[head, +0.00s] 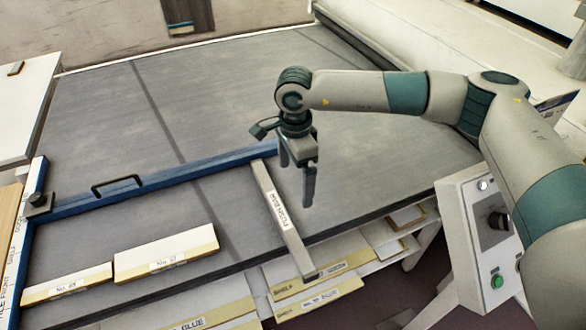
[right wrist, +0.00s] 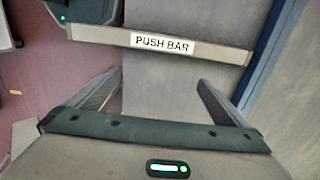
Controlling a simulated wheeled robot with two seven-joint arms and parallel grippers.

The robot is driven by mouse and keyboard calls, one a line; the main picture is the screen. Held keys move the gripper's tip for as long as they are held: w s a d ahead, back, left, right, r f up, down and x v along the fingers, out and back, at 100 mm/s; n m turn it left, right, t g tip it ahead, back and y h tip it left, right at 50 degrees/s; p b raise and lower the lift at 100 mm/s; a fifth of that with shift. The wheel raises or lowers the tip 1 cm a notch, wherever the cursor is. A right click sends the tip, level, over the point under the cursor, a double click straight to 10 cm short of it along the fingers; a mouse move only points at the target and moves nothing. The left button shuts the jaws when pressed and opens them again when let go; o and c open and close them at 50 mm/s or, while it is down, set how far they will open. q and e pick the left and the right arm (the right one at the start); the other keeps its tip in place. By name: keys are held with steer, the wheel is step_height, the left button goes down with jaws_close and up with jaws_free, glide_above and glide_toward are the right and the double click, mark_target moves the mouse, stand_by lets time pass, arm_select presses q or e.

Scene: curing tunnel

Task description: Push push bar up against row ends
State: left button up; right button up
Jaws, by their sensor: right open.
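The push bar (head: 285,222) is a long pale grey bar with a white "PUSH BAR" label. In the head view it lies at the front edge of the dark belt, its far end by the blue rail and its near end past the belt edge. It also shows crosswise in the right wrist view (right wrist: 220,50). My right gripper (head: 297,183) is open and empty, just right of the bar, fingers pointing down. In the right wrist view the bar lies ahead of the open fingertips (right wrist: 160,78), apart from them. Two pale labelled pieces (head: 165,253) (head: 67,285) form a row left of the bar, with a gap between. My left gripper is out of view.
A blue rail (head: 160,179) with a black handle (head: 118,184) runs behind the row. Labelled boards (head: 320,298) lie on shelves below the belt's front edge. A control box with a green button (head: 497,281) stands at right. The belt (head: 210,100) behind the rail is clear.

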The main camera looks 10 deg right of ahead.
mark_target(280, 210)
steer(key=shift+s+f+b, duration=0.15)
steer(key=shift+f+b, duration=0.25)
steer(key=shift+f, duration=1.1)
steer(key=shift+s+f+b, duration=0.1)
steer(key=shift+f+b, duration=0.3)
steer(key=shift+f, duration=1.05)
steer(key=shift+f+b, duration=2.25)
steer(key=shift+f, duration=0.1)
steer(key=shift+r+b, duration=0.25)
steer(key=shift+b, duration=0.05)
steer(key=shift+s+a+b, duration=0.2)
steer(key=shift+a+b, duration=0.1)
steer(key=shift+a, duration=0.5)
steer(key=shift+s+a+b, duration=0.15)
steer(key=shift+a+b, duration=0.1)
steer(key=shift+a, duration=0.5)
steer(key=shift+a, duration=0.25)
steer(key=shift+a, duration=0.25)
